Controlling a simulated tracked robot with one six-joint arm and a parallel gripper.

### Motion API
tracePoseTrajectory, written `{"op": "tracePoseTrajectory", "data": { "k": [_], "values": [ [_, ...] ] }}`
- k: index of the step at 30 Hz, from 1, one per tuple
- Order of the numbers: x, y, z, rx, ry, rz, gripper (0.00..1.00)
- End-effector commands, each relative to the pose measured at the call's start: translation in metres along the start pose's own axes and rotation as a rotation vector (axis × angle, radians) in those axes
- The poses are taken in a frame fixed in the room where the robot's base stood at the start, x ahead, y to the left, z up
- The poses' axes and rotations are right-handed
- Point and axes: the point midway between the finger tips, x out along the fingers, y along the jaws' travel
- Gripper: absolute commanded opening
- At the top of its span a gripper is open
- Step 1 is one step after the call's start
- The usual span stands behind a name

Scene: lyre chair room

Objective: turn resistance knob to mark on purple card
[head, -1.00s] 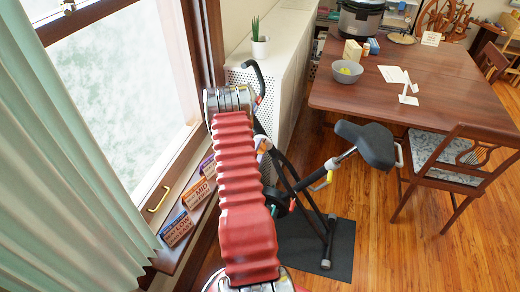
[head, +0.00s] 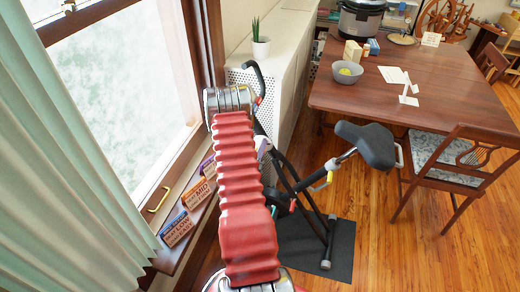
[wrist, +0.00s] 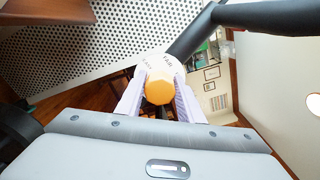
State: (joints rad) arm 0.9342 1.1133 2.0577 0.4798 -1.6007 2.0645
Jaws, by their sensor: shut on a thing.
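The orange-yellow resistance knob (wrist: 158,90) sits between the two pale fingers of my gripper (wrist: 159,84) in the wrist view. The fingers are shut on its sides. A pale dial behind the knob carries lettering, partly hidden, with what looks like EASY at its left. I cannot make out the knob's pointer or the dial's marks. In the head view my arm hides the knob, and only a pale piece of my gripper shows beside the exercise bike (head: 372,143). The purple card (head: 207,166) stands on the window sill, partly covered by my arm.
An orange MID card (head: 199,193) and a LOW EASY card (head: 177,229) stand nearer on the sill (head: 190,240). A perforated white cover (wrist: 85,50) is close to my gripper.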

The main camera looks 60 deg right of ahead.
Motion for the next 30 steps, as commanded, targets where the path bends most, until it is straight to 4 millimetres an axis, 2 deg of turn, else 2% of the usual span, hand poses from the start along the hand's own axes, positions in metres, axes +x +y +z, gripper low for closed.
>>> {"op": "tracePoseTrajectory", "data": {
  "k": [1,18,19,26,30],
  "values": [
    [-0.0030,0.0049,-0.0042,0.013,0.007,0.015,0.12],
    [-0.0032,0.0054,-0.0048,0.056,0.009,0.015,0.12],
    [-0.0032,0.0054,-0.0048,0.056,0.009,0.016,0.35],
    [-0.0019,0.0034,-0.0033,0.057,0.006,0.010,0.52],
    [-0.0012,0.0023,-0.0025,0.058,0.005,0.007,0.52]
  ]
}}
